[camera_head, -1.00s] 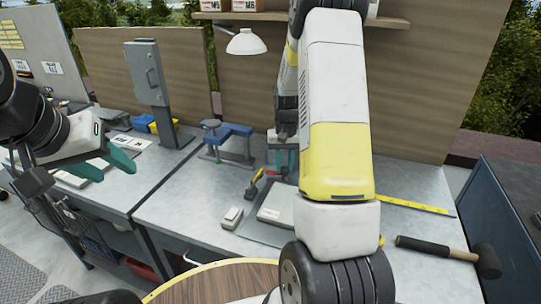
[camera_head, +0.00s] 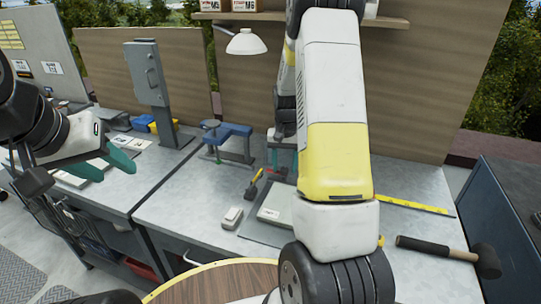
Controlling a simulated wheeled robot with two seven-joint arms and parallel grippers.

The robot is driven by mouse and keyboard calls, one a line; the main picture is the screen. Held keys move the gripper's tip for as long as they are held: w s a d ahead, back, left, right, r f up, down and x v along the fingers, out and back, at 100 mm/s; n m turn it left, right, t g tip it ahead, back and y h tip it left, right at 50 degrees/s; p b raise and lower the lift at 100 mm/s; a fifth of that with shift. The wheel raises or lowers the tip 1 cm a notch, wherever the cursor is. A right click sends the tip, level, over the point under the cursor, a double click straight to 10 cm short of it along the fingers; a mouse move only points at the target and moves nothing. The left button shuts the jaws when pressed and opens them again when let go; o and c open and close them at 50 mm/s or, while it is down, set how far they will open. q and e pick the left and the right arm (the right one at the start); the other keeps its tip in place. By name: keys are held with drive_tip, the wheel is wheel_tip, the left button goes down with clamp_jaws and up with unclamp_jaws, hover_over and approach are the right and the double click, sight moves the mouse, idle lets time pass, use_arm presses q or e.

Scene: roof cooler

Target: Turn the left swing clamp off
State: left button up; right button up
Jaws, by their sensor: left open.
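I cannot make out with certainty a swing clamp in this view. A blue bench fixture with a round knob (camera_head: 228,131) stands on the grey workbench, left of my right arm. My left gripper (camera_head: 106,165), with teal fingertips, is over the left part of the bench; its fingers are apart and nothing shows between them. My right gripper (camera_head: 281,158) points down near the back of the bench, just right of the blue fixture. It is small and partly hidden by my own arm, so its jaw opening is unclear.
A grey post with a box (camera_head: 150,75) stands behind the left gripper. A flat grey device (camera_head: 275,203), a small light block (camera_head: 232,218), a yellow-black tool (camera_head: 254,183), a yellow ruler (camera_head: 410,204) and a black-headed mallet (camera_head: 440,250) lie on the bench. A white lamp (camera_head: 246,42) hangs above.

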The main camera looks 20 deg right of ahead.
wheel_tip(320, 180, up, 7)
drive_tip(key=shift+f, duration=0.15)
drive_tip(key=shift+r, duration=0.55)
idle(0.3)
drive_tip(key=shift+s+a+r, duration=0.1)
drive_tip(key=shift+r, duration=0.15)
wheel_tip(320, 180, up, 7)
drive_tip(key=n+t, duration=0.1)
hover_over(284, 168)
drive_tip(key=s+a, duration=0.3)
drive_tip(key=s, duration=0.1)
drive_tip(key=s+a+r+n+t+y, duration=0.1)
drive_tip(key=s+a+r+t, duration=0.1)
drive_tip(key=s+a+r, duration=0.3)
drive_tip(key=s+a+r+n+t, duration=0.1)
drive_tip(key=s+a+r, duration=0.1)
drive_tip(key=s, duration=0.5)
drive_tip(key=s+a+r+n+t+y, duration=0.1)
drive_tip(key=s+a+r+n+t, duration=0.1)
drive_tip(key=s, duration=0.5)
drive_tip(key=shift+s+a+r, duration=0.35)
drive_tip(key=shift+s+r, duration=0.05)
drive_tip(key=shift+r, duration=0.2)
